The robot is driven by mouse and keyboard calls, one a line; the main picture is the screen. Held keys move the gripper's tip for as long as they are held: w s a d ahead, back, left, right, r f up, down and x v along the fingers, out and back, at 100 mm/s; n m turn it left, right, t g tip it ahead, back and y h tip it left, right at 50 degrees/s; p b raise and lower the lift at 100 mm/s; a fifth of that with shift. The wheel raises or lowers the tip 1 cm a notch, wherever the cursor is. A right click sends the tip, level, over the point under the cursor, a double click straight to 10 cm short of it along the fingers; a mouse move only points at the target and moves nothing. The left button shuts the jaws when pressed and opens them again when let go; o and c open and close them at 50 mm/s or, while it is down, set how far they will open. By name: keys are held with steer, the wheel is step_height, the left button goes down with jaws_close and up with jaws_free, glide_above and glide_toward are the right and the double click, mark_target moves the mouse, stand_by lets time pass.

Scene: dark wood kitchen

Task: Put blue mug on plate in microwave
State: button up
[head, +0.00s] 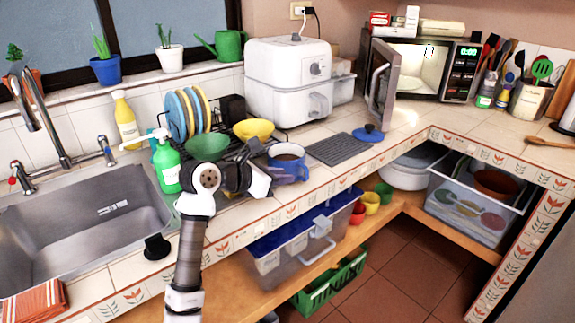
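The blue mug (289,168) stands upright near the counter's front edge, with dark contents visible inside its rim. My gripper (266,172) is at the mug's left side, very close to it. Its fingers are small and partly hidden, so I cannot tell whether they touch the mug or are open or shut. The microwave (466,75) stands at the back right corner of the counter. Its door (384,82) is swung open toward the left and its interior is lit. A pale plate (408,84) shows faintly inside, partly hidden by the door.
A dish rack with plates (187,112), a green bowl (207,147) and a yellow bowl (254,129) are behind my gripper. A grey mat (343,149) and a blue lid (368,134) lie between mug and microwave. A white air fryer (290,80) stands behind.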

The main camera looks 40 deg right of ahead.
mark_target(306, 176)
steer(key=x, duration=0.3)
steer(key=shift+d+p, duration=0.3)
steer(key=p+x, duration=0.2)
steer(key=x, duration=0.3)
steer(key=shift+s+a, duration=0.1)
steer(key=shift+s, duration=0.05)
steer(key=shift+d+f, duration=0.25)
jaws_close()
